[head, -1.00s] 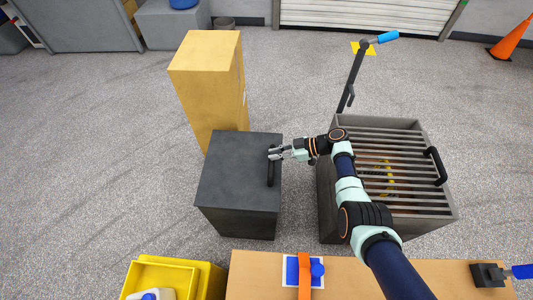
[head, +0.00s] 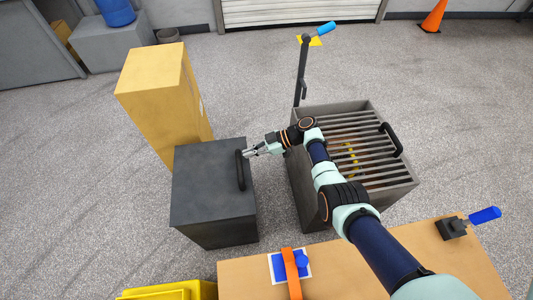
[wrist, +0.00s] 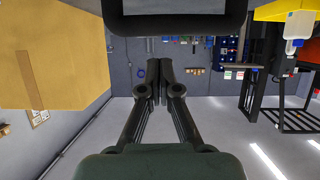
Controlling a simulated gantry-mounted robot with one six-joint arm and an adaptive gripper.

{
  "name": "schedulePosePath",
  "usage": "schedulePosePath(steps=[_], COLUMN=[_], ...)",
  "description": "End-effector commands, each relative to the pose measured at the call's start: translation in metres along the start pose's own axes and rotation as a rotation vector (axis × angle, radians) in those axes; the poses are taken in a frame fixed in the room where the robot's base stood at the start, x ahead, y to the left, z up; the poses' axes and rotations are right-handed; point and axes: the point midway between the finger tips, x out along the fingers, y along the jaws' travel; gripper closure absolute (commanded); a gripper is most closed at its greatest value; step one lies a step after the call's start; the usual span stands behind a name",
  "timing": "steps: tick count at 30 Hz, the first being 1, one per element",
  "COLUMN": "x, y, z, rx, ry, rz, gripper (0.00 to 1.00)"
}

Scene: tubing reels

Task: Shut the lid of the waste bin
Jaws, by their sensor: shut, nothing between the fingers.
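The waste bin appears to be the dark grey box (head: 215,230) left of centre in the head view. Its flat lid (head: 203,180) lies level on top, with no gap that I can make out. A black bar handle (head: 240,172) stands near the lid's right edge. My gripper (head: 248,153) is just right of the handle's far end, and I cannot tell whether it touches it. In the wrist view my gripper (wrist: 160,66) is shut with its fingers together and empty. A black-framed part, probably the handle (wrist: 180,30), fills the top of that view.
A tall cardboard box (head: 165,100) stands behind the bin. A grey slatted crate (head: 365,155) with a black handle stands to the right, under my arm. A tan table (head: 400,265) and a yellow container (head: 170,291) are in front. Open floor lies to the left.

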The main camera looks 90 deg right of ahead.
Motion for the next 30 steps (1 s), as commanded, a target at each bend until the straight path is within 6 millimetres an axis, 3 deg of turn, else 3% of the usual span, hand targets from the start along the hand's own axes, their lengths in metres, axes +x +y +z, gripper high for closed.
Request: schedulePosePath(steps=[1, 5, 12, 30], x=[-0.007, -0.029, -0.042, -0.044], y=[0.000, 0.000, 0.000, -0.002], z=[0.018, 0.049, 0.057, 0.060], rx=[0.007, 0.004, 0.000, -0.004], ry=[0.001, 0.003, 0.003, 0.003], rz=[0.001, 0.001, -0.003, -0.003], gripper=[1.00, 1.00, 1.00, 1.00])
